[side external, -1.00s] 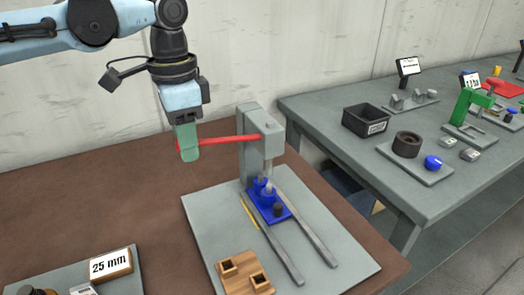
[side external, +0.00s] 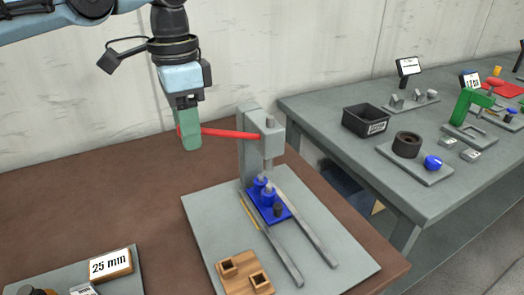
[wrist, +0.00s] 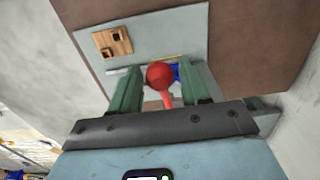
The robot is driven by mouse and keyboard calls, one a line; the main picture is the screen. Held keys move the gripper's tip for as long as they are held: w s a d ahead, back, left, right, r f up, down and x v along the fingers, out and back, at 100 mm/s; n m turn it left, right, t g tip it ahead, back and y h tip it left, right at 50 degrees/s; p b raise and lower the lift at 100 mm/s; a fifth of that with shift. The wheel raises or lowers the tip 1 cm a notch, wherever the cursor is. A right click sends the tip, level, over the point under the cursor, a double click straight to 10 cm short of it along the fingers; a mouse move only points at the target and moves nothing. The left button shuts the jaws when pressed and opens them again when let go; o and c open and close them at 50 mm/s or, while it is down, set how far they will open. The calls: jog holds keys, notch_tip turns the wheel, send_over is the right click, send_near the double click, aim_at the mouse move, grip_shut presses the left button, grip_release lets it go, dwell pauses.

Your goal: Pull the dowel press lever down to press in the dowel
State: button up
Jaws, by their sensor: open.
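The dowel press (side external: 247,150) is a grey post and head on a light grey base plate. Its red lever (side external: 230,133) runs left from the head, sloping slightly up toward its free end. My gripper (side external: 187,130) is at that free end, with green fingers. In the wrist view the red ball knob (wrist: 160,75) lies between the open fingers of my gripper (wrist: 158,88), with visible gaps on both sides. The press ram (side external: 268,163) points down over a blue fixture (side external: 268,205). Whether a dowel sits under the ram is too small to tell.
Two grey rails (side external: 305,228) run forward on the base plate (side external: 350,262). A wooden block with square sockets (side external: 245,273) sits at the front. A "25 mm" sign (side external: 110,264) stands at left. Another bench (side external: 400,185) with a black bin (side external: 366,121) is at right.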

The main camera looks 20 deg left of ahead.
jog(key=shift+r, duration=3.15)
jog(key=s+a+f+n+t, duration=0.3)
jog(key=s+a+f+n, duration=0.1)
jog(key=a+f, duration=0.4)
jog(key=s+a+f+n+t, duration=0.4)
jog(key=a+f, duration=0.4)
jog(key=a, duration=0.2)
jog(key=s+n, duration=0.1)
jog(key=s, duration=0.1)
jog(key=shift+s+a+f, duration=0.15)
jog(key=shift+s+f, duration=0.15)
